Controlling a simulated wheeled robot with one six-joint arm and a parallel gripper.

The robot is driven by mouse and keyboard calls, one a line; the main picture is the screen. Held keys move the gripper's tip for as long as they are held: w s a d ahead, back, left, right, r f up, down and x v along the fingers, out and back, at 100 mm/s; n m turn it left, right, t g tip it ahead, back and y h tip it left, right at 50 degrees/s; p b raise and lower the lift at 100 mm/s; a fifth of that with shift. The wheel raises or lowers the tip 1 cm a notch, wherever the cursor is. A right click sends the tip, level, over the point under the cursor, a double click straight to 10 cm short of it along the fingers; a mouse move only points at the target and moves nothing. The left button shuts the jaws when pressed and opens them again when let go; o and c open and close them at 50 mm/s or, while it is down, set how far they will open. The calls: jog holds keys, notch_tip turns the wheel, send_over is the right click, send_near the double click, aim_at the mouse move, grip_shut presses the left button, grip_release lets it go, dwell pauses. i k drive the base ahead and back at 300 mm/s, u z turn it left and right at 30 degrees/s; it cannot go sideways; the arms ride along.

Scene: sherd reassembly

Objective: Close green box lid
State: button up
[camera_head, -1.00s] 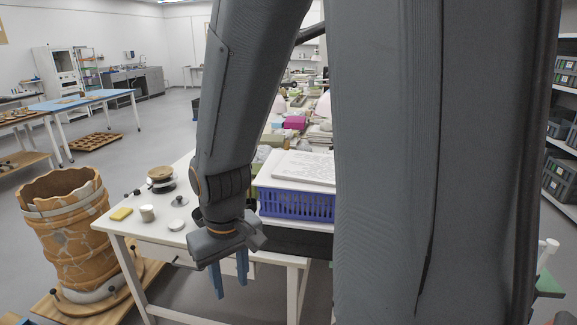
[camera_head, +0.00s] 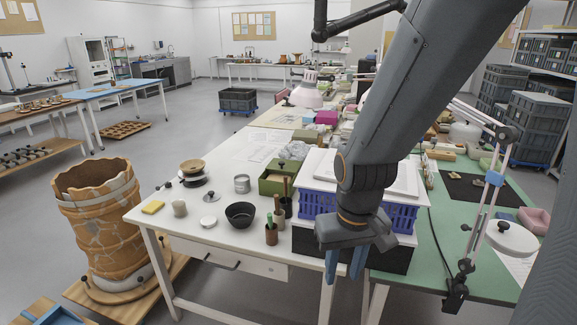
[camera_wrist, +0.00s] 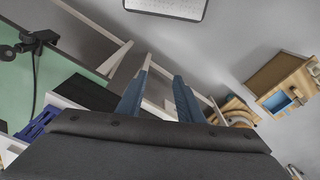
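A green box (camera_head: 277,180) stands on the white table, left of the blue-purple basket. Its top looks open, with a darker green inside; how its lid sits is not clear. A smaller olive green box (camera_head: 305,136) lies farther back, with pale crumpled material in front of it. My gripper (camera_head: 346,277) hangs at the table's front edge, to the right of and nearer than the green box. Its two blue fingers are apart with nothing between them. The wrist view also shows the parted fingers (camera_wrist: 158,92), over floor and table legs; no green box shows there.
The blue-purple basket (camera_head: 316,201) with white boards stands beside my wrist. Brush cups (camera_head: 271,231), a black bowl (camera_head: 240,214) and a tin (camera_head: 242,183) stand near the green box. A jointed lamp (camera_head: 496,190) stands right. A large mended pot (camera_head: 98,222) stands left.

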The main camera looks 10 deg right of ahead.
aim_at(291, 166)
jog(key=u, duration=1.75)
jog(key=i, duration=0.65)
jog(key=z, duration=1.7)
